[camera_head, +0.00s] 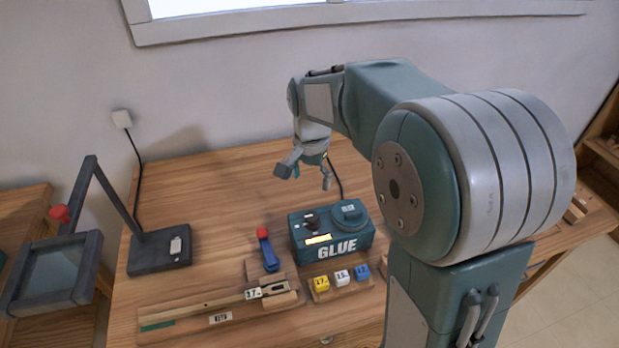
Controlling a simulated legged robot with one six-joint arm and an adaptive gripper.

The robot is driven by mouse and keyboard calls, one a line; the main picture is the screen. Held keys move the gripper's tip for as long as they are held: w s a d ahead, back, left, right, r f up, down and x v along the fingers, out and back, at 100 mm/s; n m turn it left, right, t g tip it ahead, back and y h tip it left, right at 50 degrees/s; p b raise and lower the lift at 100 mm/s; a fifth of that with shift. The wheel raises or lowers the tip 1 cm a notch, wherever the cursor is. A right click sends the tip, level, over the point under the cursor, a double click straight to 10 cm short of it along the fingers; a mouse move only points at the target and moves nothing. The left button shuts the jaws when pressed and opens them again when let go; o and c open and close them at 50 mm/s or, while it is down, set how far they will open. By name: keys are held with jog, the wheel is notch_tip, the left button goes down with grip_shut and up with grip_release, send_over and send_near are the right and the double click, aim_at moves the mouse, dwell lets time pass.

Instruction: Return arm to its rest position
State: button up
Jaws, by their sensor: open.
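My gripper (306,172) hangs at the end of my arm above the back part of the wooden table (185,193). Its fingers are spread apart, pointing down, with nothing between them. It is behind and above the teal glue box (334,247) and looks clear of it. My arm's large shoulder joint fills the right side of the view and hides the right part of the table.
A wooden piano key (200,309) lies on a holder at the front, beside a red-knobbed blue lever (268,250). Yellow, white and blue blocks (342,277) sit in a tray. A magnifier lamp (160,250) stands left. The table's back left is clear.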

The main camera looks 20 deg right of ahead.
jog(key=s+r+n+t, duration=0.2)
jog(key=s+r+n, duration=0.1)
jog(key=s, duration=0.7)
jog(key=s+r+n+t, duration=0.3)
jog(key=s+n, duration=0.3)
jog(key=s, duration=0.5)
jog(key=shift+r+t, duration=0.3)
jog(key=shift+r, duration=0.05)
